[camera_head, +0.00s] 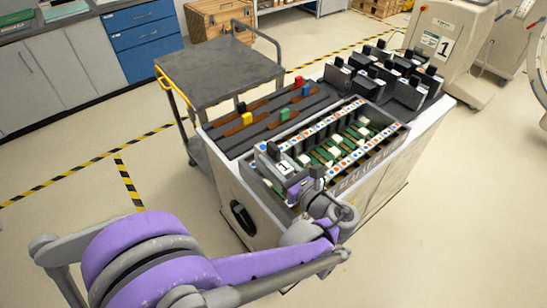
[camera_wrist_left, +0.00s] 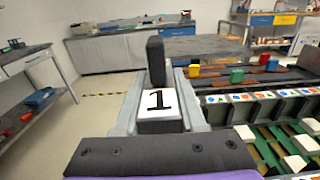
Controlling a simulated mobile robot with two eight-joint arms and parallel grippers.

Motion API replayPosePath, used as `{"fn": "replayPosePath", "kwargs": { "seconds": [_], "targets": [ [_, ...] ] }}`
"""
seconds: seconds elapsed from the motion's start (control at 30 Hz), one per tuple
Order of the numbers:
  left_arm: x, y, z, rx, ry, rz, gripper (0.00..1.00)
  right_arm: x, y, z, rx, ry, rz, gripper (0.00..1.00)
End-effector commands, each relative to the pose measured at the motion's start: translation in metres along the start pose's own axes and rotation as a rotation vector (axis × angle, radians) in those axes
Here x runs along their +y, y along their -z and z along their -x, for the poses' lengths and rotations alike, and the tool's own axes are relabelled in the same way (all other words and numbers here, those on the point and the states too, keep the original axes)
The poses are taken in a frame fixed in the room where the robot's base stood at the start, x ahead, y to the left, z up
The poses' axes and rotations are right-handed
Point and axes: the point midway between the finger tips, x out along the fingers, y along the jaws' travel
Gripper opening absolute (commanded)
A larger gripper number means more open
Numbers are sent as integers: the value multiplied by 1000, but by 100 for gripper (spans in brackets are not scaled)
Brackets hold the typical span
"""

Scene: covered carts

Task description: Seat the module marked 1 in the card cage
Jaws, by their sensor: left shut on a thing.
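The module marked 1 (camera_head: 283,166) is grey with a white label and a black upright tab. It is upright at the near left end of the card cage (camera_head: 345,182). My left gripper (camera_head: 300,186) is shut on it from the near side. In the left wrist view the module (camera_wrist_left: 158,122) stands close in front of the dark gripper part (camera_wrist_left: 155,155), with the cage's slots to its right. The module's lower edge is hidden, so I cannot tell how deep it sits. The cage shows green boards, white blocks and rows of coloured marks. My right gripper is not in view.
Several grey modules with black tabs (camera_head: 385,75) stand at the cart's back right. A dark rack with coloured blocks (camera_head: 275,115) lies behind the cage. A grey cart (camera_head: 215,72) stands behind left. A beige machine also marked 1 (camera_head: 440,45) is at back right. Floor at left is clear.

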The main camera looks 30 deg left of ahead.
Motion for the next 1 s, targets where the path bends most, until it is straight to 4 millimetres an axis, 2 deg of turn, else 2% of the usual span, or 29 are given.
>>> {"fn": "replayPosePath", "kwargs": {
  "seconds": [1.0],
  "targets": [
    [0, 25, 0, -2, 0, 0, 0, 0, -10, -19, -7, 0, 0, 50]
  ]
}}
